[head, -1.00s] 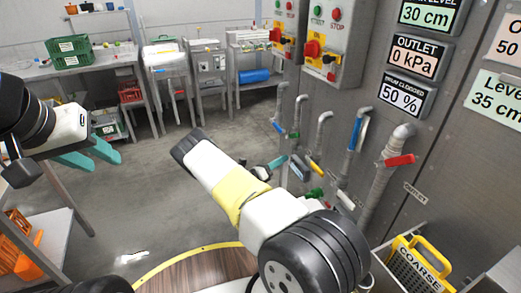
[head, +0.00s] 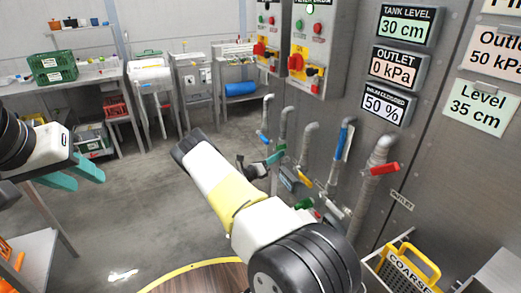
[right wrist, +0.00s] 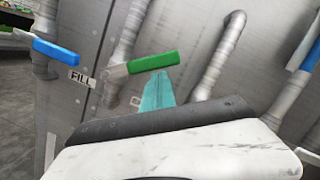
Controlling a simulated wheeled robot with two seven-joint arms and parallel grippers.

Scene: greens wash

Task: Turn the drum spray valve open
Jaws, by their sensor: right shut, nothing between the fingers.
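Several pipes with coloured lever handles stand along the grey metal wall. In the right wrist view a green handle (right wrist: 153,62) sits on a pipe, beside a blue handle (right wrist: 56,52) above a label reading FILL. The green handle's own label is mostly hidden, so I cannot read which valve it is. My right gripper (head: 274,159) is shut and empty among the left pipes. Its teal fingertips (right wrist: 158,92) show just below the green handle; I cannot tell whether they touch. My left gripper (head: 76,175) is open and empty at the far left, away from the valves.
A yellow handle (head: 305,180), a blue handle (head: 347,138) and a red handle (head: 385,168) sit on pipes nearby. Displays read outlet 0 kPa (head: 394,68) and 50 % (head: 384,103). A yellow COARSE basket (head: 408,268) stands lower right. The floor at centre left is clear.

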